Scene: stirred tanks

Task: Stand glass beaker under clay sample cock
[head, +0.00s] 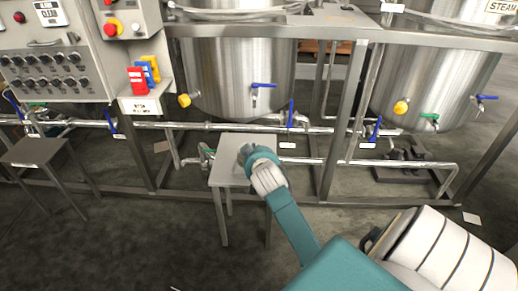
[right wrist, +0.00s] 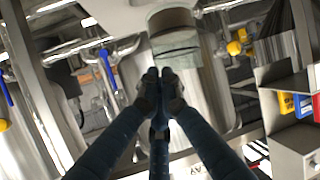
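My right gripper (head: 245,152) is over the small grey stand (head: 229,174) in the head view, mostly hidden by my wrist. On the middle tank (head: 235,70) is a small cock with a blue lever (head: 262,86). The right tank (head: 425,80) has a green-handled cock (head: 430,118) and a blue-handled one (head: 485,98). I cannot read which is for clay. My left gripper is out of view.
A metal frame post (head: 340,120) and a low pipe run (head: 240,126) with blue valve levers stand in front of the tanks. A control panel (head: 45,75) and another small table (head: 33,151) are on the left. The floor (head: 150,240) in front is mostly clear.

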